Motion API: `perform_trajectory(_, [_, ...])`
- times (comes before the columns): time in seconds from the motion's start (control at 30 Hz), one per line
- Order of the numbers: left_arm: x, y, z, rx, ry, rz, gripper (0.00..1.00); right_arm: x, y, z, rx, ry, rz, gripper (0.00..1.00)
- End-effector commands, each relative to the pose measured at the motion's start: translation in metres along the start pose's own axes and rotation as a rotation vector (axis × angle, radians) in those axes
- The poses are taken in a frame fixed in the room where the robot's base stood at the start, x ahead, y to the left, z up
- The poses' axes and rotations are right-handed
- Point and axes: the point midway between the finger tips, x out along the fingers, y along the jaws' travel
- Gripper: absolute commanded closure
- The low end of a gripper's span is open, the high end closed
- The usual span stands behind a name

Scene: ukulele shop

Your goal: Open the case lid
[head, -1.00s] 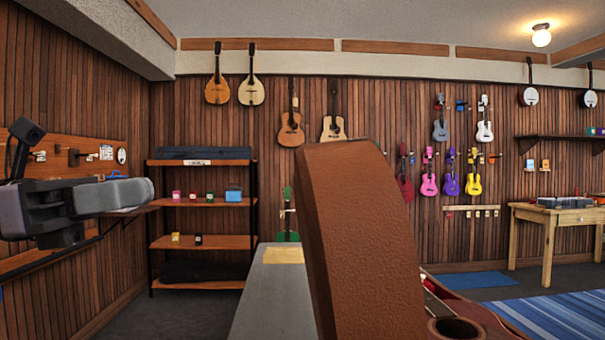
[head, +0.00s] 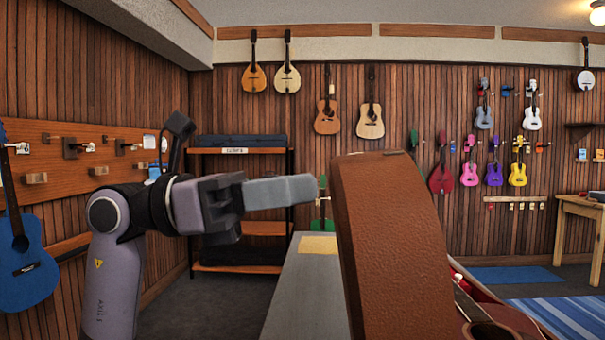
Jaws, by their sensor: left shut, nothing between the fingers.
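The brown textured case lid (head: 395,250) stands raised, close in front of me at the centre-right, nearly upright and leaning a little. To its right, a red-brown ukulele (head: 490,318) shows partly beside the red edge of the case, cut off by the bottom of the view. My left gripper (head: 312,190) is shut and empty. It points right at the height of the lid's upper part, with its tip just left of the lid in the picture; I cannot tell whether it touches. My right gripper is not in view.
A grey counter (head: 305,285) lies left of the lid, with a tan sheet (head: 318,245) on it. A shelf rack (head: 240,150) stands behind my left arm. A blue ukulele (head: 25,255) hangs on the left wall. A wooden table (head: 585,212) is at the right.

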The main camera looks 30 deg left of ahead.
Motion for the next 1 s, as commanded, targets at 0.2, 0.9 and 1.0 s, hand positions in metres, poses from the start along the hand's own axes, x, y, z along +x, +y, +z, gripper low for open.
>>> perform_trajectory(0.2, [0.014,0.000,0.000,0.000,-0.001,0.001,1.00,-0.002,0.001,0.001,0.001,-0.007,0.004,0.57])
perform_trajectory(0.9, [0.051,0.000,0.017,0.001,0.092,0.000,1.00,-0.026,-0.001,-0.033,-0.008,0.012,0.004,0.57])
perform_trajectory(1.0, [0.068,0.001,0.018,-0.001,0.108,-0.001,1.00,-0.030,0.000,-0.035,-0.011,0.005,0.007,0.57])
